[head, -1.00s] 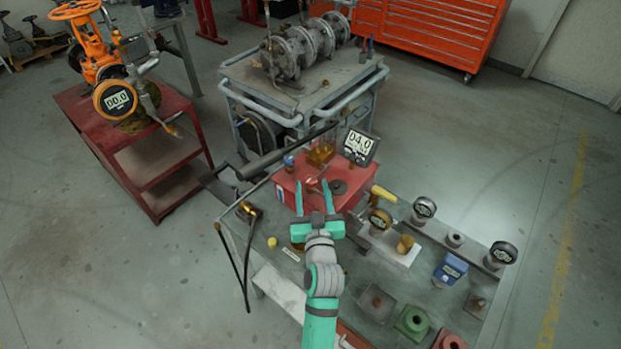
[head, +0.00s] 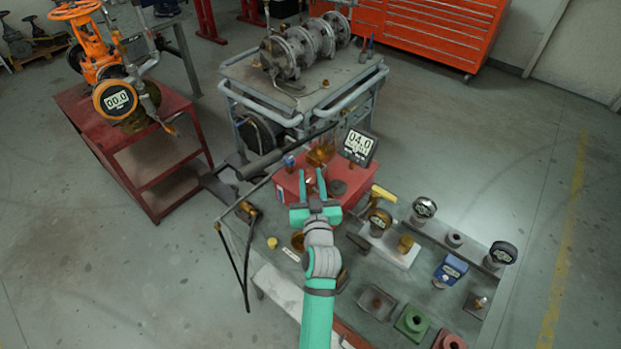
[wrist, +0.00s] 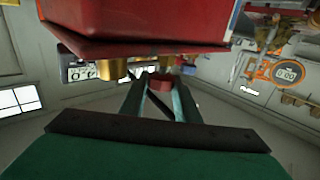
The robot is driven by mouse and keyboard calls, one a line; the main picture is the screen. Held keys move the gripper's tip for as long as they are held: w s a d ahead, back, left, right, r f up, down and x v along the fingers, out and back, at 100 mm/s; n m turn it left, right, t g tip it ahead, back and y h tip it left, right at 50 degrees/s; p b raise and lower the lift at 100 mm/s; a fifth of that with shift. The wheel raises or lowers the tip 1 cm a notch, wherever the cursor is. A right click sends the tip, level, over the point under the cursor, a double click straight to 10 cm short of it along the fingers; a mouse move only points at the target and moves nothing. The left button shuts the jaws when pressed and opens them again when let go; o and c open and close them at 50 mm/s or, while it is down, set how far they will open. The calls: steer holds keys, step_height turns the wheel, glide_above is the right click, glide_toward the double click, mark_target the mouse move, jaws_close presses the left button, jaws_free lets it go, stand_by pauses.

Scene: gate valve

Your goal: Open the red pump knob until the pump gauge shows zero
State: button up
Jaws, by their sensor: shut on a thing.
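The red pump (head: 285,183) sits on the workbench, its red body also filling the top of the wrist view (wrist: 140,20). The pump gauge (head: 358,145) is a dark square display behind it to the right and reads about 04.0. In the wrist view the gauge (wrist: 76,72) is at the left, partly cut off by the pump body. The small red knob (wrist: 160,82) is between my fingertips. My gripper (head: 313,178) is shut on the knob, which the fingers mostly hide in the head view.
Several round gauges, including a dark one (head: 424,207), and a blue meter (head: 450,268) stand to the right on the bench. A yellow handle (head: 384,194) is close to the pump's right side. An orange valve (head: 90,45) with a 00.0 gauge stands on a red cart (head: 150,160) at left.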

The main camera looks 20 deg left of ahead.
steer(key=shift+d+n+g+y, duration=0.1)
steer(key=shift+n+g+y, duration=0.45)
steer(key=shift+y, duration=0.25)
steer(key=shift+w+n+g+y, duration=0.1)
steer(key=shift+n+g+y, duration=2.5)
steer(key=shift+y, duration=0.3)
steer(key=shift+n+g+y, duration=0.5)
steer(key=shift+n+g, duration=0.15)
steer(key=shift+g, duration=0.3)
steer(key=shift+f, duration=0.1)
steer(key=o, duration=1)
steer(key=shift+o, duration=0.2)
steer(key=v, duration=1)
steer(key=shift+d, duration=0.3)
